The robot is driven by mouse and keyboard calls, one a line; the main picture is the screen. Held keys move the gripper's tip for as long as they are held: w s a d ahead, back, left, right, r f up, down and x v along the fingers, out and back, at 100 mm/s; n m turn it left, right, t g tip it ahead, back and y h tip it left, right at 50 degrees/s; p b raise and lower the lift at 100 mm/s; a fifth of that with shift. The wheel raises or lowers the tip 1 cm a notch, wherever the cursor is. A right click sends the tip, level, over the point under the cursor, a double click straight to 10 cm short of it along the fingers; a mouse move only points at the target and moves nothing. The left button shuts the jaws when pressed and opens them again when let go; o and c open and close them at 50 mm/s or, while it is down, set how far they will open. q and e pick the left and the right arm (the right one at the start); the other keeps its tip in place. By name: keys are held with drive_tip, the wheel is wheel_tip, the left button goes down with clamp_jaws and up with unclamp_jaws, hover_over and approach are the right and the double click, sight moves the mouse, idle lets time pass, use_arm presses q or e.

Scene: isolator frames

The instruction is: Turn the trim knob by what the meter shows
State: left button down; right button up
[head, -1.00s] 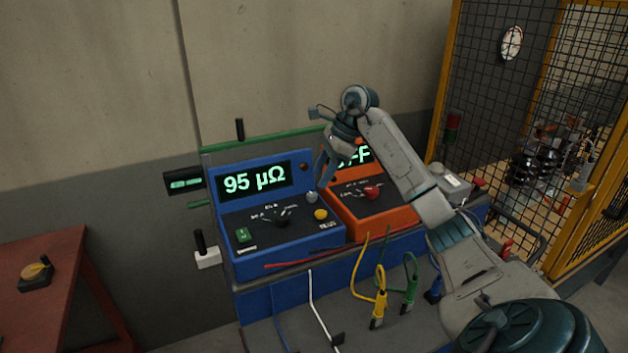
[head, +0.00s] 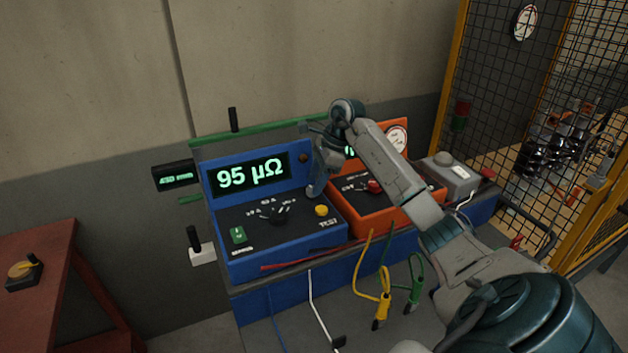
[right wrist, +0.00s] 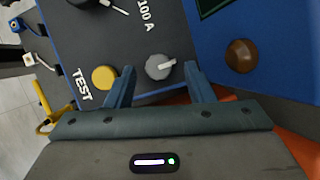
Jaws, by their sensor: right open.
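The blue meter (head: 330,231) stands on the bench, and its lit display (head: 250,174) reads 95 µΩ. My right gripper (head: 314,190) is over the right part of its panel, covering the small grey knob in the head view. In the right wrist view the grey knob (right wrist: 159,66), with a pale pointer, lies between the open fingers of the right gripper (right wrist: 160,78). I cannot tell whether the fingers touch it. The yellow TEST button (head: 321,210) and a black selector dial (head: 279,218) are on the same panel. My left gripper is out of view.
An orange instrument (head: 375,222) with a red knob stands right of the meter, partly behind my right arm. Yellow and green clip leads (head: 383,300) hang in front. A mesh cage (head: 500,110) is at the right, a red table (head: 60,250) at the left.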

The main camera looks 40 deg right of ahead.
drive_tip(key=shift+a+f, duration=0.25)
drive_tip(key=shift+f, duration=0.1)
drive_tip(key=shift+w+a+f, duration=0.1)
drive_tip(key=shift+a+f, duration=0.05)
drive_tip(key=shift+f, duration=0.25)
drive_tip(key=shift+c, duration=0.7)
drive_tip(key=c, duration=0.8)
drive_tip(key=shift+f+m+b, duration=0.1)
drive_tip(key=shift+m+b, duration=0.5)
drive_tip(key=shift+b, duration=0.05)
drive_tip(key=shift+c, duration=0.2)
drive_tip(key=shift+m+t+h+b, duration=0.3)
drive_tip(key=shift+m+t+b, duration=0.1)
drive_tip(key=shift+m+b, duration=0.25)
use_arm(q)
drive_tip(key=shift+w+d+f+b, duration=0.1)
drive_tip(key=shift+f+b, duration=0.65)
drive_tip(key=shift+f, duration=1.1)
use_arm(e)
drive_tip(key=shift+m+t+h, duration=0.4)
drive_tip(key=shift+m+h, duration=0.2)
drive_tip(key=shift+m, duration=1.05)
drive_tip(key=shift+r, duration=0.2)
